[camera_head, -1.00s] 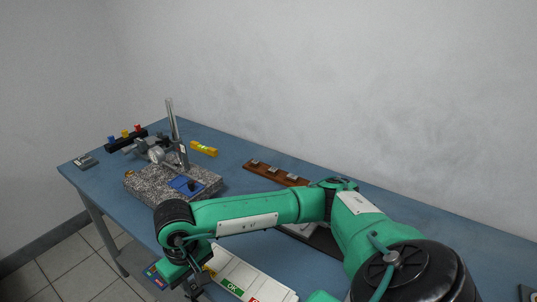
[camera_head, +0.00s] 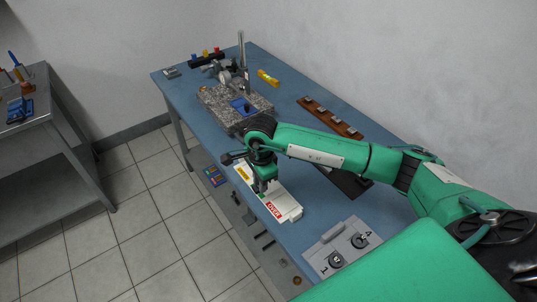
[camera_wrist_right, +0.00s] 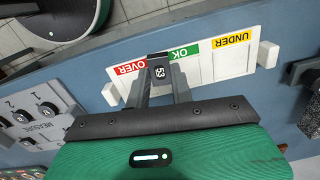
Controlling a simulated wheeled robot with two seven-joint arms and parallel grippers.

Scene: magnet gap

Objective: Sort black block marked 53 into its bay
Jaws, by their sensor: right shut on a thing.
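My right gripper (camera_head: 262,187) is over the white sorting tray (camera_head: 289,213) at the table's front edge. In the right wrist view the gripper (camera_wrist_right: 160,84) is shut on the black block marked 53 (camera_wrist_right: 159,71). The tray (camera_wrist_right: 200,69) there has a red OVER label (camera_wrist_right: 127,68), a green OK label (camera_wrist_right: 186,50) and a yellow UNDER label (camera_wrist_right: 231,41). The block shows between the OVER and OK labels, covering part of the tray. I cannot tell its height above the tray. In the head view the arm hides the OK label. My left gripper is not in view.
A granite slab (camera_head: 216,102) with a gauge stand (camera_head: 242,60) is at the back left. A wooden rack (camera_head: 330,117) lies behind my arm. A grey MEASURE panel (camera_head: 341,249) is right of the tray. A second table (camera_head: 55,130) stands at far left.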

